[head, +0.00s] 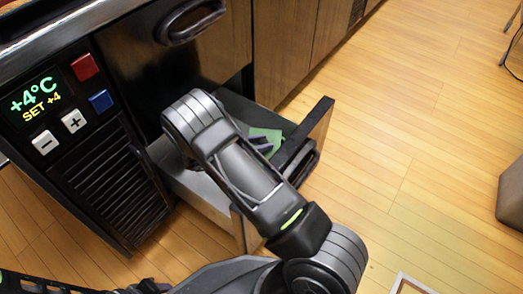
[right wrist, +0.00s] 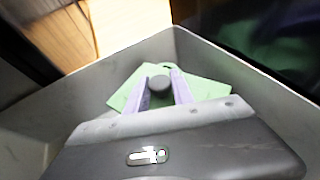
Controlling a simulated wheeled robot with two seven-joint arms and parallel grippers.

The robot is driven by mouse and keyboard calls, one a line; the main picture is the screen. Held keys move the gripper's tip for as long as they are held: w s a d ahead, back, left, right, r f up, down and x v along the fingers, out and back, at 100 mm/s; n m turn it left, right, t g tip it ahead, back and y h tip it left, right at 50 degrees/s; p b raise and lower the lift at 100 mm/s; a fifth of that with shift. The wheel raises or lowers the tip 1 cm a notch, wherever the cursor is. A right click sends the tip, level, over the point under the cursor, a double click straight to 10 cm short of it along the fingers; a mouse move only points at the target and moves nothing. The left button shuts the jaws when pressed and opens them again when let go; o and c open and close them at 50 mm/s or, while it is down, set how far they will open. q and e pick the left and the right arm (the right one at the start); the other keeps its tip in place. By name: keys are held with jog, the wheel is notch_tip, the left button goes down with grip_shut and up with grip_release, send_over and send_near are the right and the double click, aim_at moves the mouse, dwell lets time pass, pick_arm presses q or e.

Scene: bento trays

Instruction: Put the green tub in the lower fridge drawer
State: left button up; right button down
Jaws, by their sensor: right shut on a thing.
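The green tub (head: 274,134) is inside the open lower fridge drawer (head: 207,196). In the right wrist view the green tub (right wrist: 210,91) shows as a pale green top with a dark round knob, within the grey drawer walls (right wrist: 70,95). My right gripper (head: 262,143) reaches down into the drawer. Its two pale purple fingers (right wrist: 160,84) are shut on the tub at the knob. The gripper body hides the tub's near part, and I cannot tell whether its base touches the drawer floor.
The fridge panel (head: 60,105) with a display and buttons stands at the left. A closed upper drawer with a dark handle (head: 190,20) is above the open one. A brown object (head: 511,195) stands at the right edge.

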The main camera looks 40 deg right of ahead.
jog(key=shift+f+b, duration=0.9)
jog(key=shift+f, duration=1)
jog(key=shift+r, duration=0.1)
jog(key=shift+f, duration=0.25)
jog(key=c, duration=1.1)
grip_release()
jog(key=shift+r, duration=0.1)
jog(key=shift+r, duration=0.1)
